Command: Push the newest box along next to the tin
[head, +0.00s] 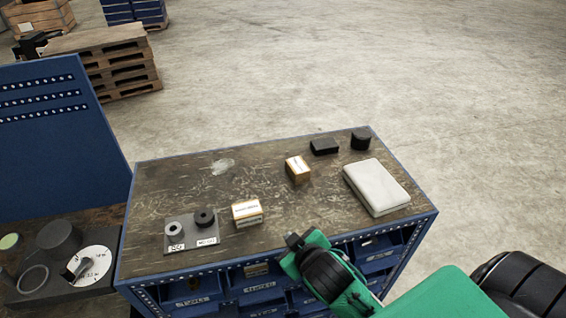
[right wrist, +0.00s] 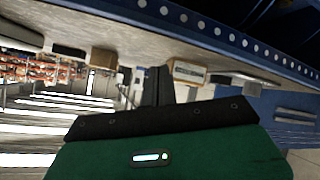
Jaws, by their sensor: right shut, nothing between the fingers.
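Two small tan and white boxes stand on the worn bench top (head: 190,188). The nearer box (head: 247,213) is near the front edge, and the farther box (head: 298,168) is near the middle. I cannot read which box is newest. A black round tin-like can (head: 361,139) stands at the back right corner. My right gripper (head: 293,239) is shut and empty at the bench's front edge, right of the nearer box and apart from it. In the right wrist view its fingers (right wrist: 157,86) show beside the nearer box (right wrist: 187,72), with the farther box (right wrist: 103,58) beyond. My left gripper is out of view.
A black block (head: 324,146) lies left of the can. A white pad-like slab (head: 376,186) lies at the right. A grey plate (head: 192,241) with two round pieces is at the front left. The bench's middle left is clear. Blue drawers sit below the front edge.

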